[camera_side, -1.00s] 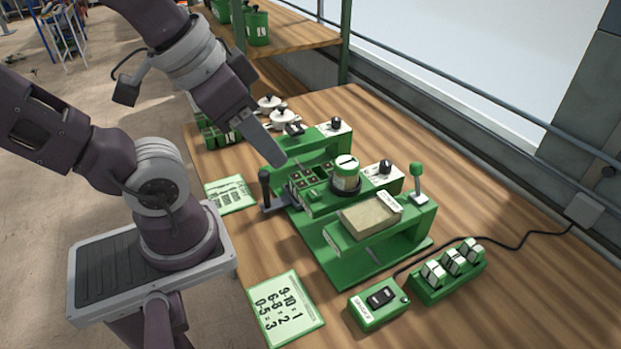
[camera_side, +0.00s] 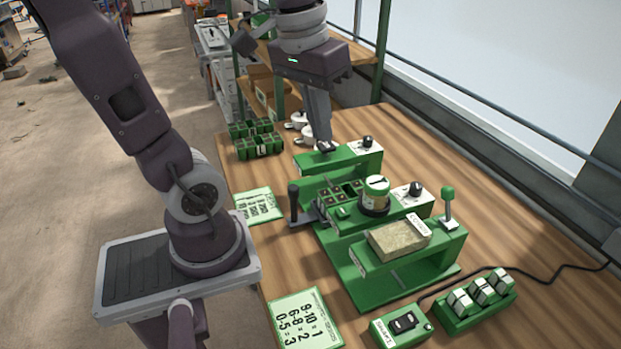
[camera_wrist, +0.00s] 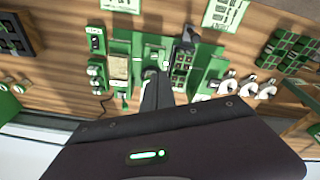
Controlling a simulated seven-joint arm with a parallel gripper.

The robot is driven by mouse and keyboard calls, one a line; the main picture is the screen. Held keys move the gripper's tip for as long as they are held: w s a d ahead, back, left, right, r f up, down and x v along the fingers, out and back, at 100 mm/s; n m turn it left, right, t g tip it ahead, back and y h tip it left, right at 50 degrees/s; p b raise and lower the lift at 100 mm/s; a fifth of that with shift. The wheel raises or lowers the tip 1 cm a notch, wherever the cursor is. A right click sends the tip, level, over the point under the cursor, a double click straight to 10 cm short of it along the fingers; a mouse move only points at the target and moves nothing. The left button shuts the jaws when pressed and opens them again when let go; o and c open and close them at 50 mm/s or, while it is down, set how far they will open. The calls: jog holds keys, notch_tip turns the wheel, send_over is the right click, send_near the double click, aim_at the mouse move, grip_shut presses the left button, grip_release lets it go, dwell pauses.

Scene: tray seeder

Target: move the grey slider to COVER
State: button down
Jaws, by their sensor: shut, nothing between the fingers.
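My gripper (camera_side: 322,138) is shut and empty, its fingers pointing down close to the rear green unit (camera_side: 345,160) in the side view. A small dark piece (camera_side: 326,147) on that unit's top is by the fingertips; contact cannot be told. A grey plate with a black upright handle (camera_side: 294,203) sticks out at the left of the middle green unit (camera_side: 345,212); it also shows in the wrist view (camera_wrist: 187,36). The shut fingers also show in the wrist view (camera_wrist: 155,78).
A jar (camera_side: 376,196) stands on the middle unit. The front unit carries a beige block (camera_side: 397,238) and a green-knobbed lever (camera_side: 448,205). A switch box (camera_side: 402,325), white rockers (camera_side: 481,291), seed trays (camera_side: 256,140) and white pots (camera_side: 299,119) stand around.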

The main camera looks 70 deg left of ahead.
jog(key=w+a+f+n+g+h, duration=0.15)
jog(key=a+f+n, duration=0.25)
jog(key=a, duration=0.5)
jog(key=w+a+f+n+g+h, duration=0.1)
jog(key=a+f+n+g+h, duration=0.25)
jog(key=a, duration=0.65)
jog(key=s+d+f+y, duration=0.1)
jog(key=s+d+f, duration=0.2)
jog(key=d+f, duration=0.4)
notch_tip(320, 180, down, 3)
jog(key=shift+r+n+t, duration=0.2)
jog(key=shift+n+t, duration=0.15)
jog(key=shift+t, duration=0.05)
jog(key=shift+d, duration=0.1)
jog(key=d, duration=2)
jog(key=shift+d, duration=0.4)
